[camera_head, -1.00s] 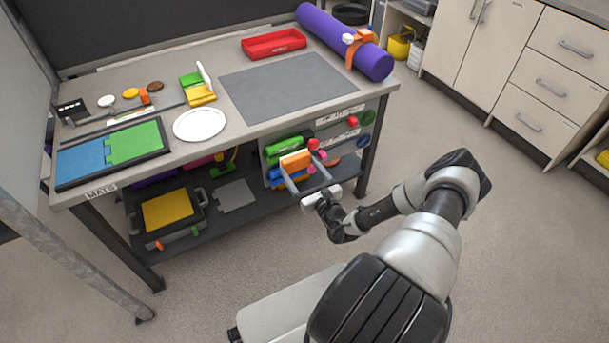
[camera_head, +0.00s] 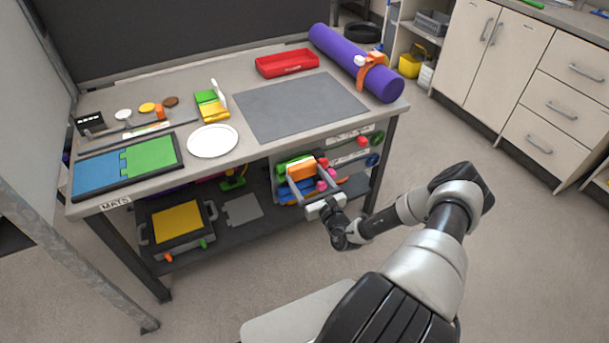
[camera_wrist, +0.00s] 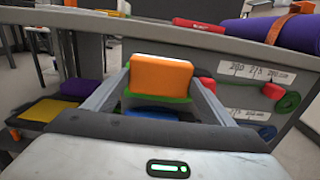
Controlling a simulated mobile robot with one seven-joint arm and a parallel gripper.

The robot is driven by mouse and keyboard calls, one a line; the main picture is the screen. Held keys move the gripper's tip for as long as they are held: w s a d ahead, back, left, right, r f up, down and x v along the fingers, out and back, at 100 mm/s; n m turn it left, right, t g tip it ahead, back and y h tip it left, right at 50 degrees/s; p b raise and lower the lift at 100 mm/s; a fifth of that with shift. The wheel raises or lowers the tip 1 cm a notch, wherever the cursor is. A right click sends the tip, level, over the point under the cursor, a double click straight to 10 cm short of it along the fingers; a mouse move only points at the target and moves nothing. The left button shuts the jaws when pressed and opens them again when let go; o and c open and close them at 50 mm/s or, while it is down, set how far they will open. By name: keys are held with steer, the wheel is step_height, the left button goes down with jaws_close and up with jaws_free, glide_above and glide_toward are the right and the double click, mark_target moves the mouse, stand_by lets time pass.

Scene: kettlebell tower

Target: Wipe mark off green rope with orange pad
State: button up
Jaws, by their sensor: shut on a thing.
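My gripper (camera_head: 312,180) is shut on the orange pad (camera_head: 302,170), which is held level between its two long fingers. In the wrist view, the orange pad (camera_wrist: 160,74) fills the space between the fingertips (camera_wrist: 160,82). The pad is in front of the rack under the table. A green rope (camera_wrist: 287,104) hangs coiled on the rack, to the right of the pad and apart from it. A green strip shows just behind the pad.
The table edge (camera_head: 255,155) overhangs the rack close above my gripper. A red coil (camera_wrist: 273,91) hangs beside the green rope. A purple roll (camera_head: 355,62) lies on the table. A dark bin with a yellow top (camera_head: 178,222) stands on the lower shelf. The floor on the right is free.

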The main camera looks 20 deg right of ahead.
steer(key=shift+w, duration=0.85)
steer(key=shift+f, duration=0.1)
step_height(320, 180, down, 3)
steer(key=shift+s+r+b, duration=0.1)
steer(key=shift+r+b, duration=0.1)
steer(key=shift+b, duration=0.8)
steer(key=shift+r, duration=0.1)
step_height(320, 180, up, 3)
steer(key=p, duration=0.2)
steer(key=shift+p, duration=0.4)
